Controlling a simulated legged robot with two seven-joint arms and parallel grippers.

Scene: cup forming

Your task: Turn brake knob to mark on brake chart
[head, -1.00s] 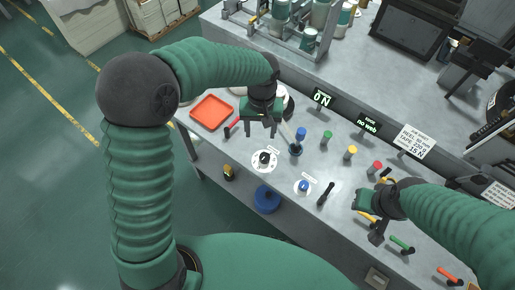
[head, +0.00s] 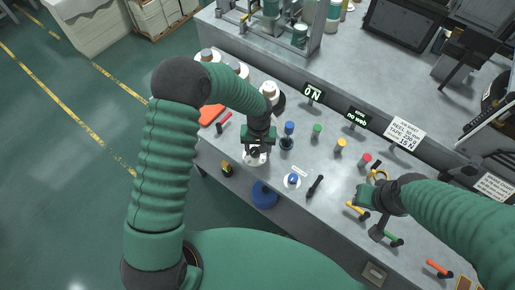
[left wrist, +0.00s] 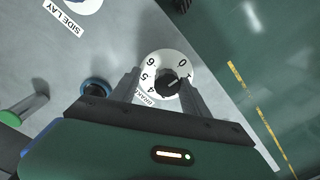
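The brake knob (left wrist: 169,84) is black with a pale mark, on a white dial (left wrist: 160,63) numbered 0 to 6 in the left wrist view. In the head view the dial (head: 255,159) is mostly hidden under my left gripper (head: 256,150). My left gripper (left wrist: 163,88) is open, one finger on each side of the knob, with a visible gap; contact cannot be told. My right gripper (head: 362,197) is near a yellow-handled lever; its fingers are unclear. A job sheet (head: 405,132) reads tape 15 N. A white card (head: 494,186) at the right is too small to read.
A display (head: 313,93) reads 0 N and another (head: 357,118) reads "no web". A side lay dial with a blue knob (head: 293,180) and a black lever (head: 315,186) are to the right. Blue, green, yellow and red knobs line the panel behind.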

